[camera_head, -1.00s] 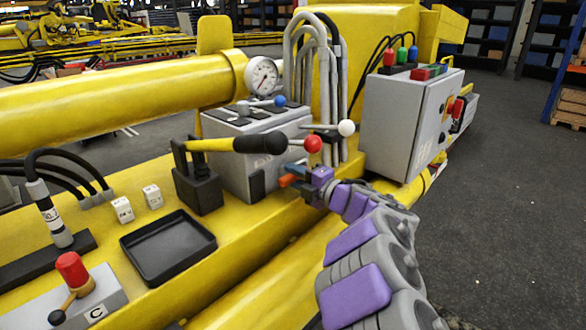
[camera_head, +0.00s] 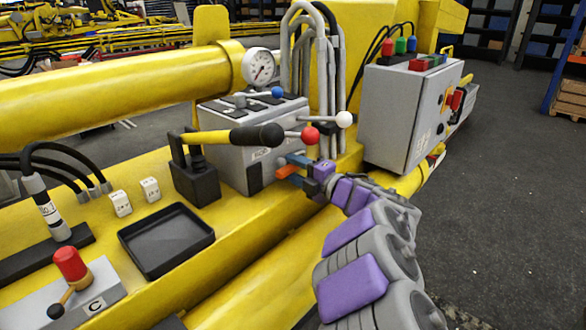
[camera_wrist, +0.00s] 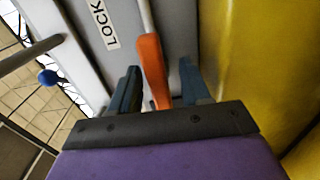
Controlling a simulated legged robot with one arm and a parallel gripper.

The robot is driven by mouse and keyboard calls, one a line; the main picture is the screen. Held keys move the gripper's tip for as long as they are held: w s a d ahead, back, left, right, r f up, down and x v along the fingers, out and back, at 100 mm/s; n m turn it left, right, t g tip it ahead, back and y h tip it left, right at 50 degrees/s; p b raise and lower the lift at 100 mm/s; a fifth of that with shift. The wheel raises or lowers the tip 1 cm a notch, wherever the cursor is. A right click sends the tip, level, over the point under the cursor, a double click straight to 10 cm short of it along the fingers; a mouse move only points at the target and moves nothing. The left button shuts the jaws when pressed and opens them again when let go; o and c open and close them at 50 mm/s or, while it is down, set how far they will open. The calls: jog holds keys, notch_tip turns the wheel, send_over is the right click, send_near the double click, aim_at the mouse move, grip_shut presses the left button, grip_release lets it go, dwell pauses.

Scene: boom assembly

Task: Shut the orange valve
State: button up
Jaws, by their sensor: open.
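The orange valve handle (camera_head: 287,171) is at the lower right front of the grey control box (camera_head: 262,150). In the wrist view the orange handle (camera_wrist: 153,70) stands out in front of the grey panel. My gripper (camera_head: 297,166) reaches it from the right; a blue finger shows just above the handle in the head view. In the wrist view my gripper (camera_wrist: 160,88) is open, with one blue finger on each side of the handle. Gaps show between handle and fingers. The handle's lower end is hidden behind the gripper's dark body.
Levers with a red knob (camera_head: 309,134) and a white knob (camera_head: 344,119) stick out above my gripper. A thick black-gripped lever (camera_head: 258,135) is to the left. A grey electrical cabinet (camera_head: 402,115) stands to the right. A yellow surface (camera_wrist: 245,70) is close on the wrist view's right.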

jog(key=p+v, duration=0.1)
jog(key=v, duration=1.5)
jog(key=shift+d, duration=0.25)
jog(key=shift+f, duration=0.1)
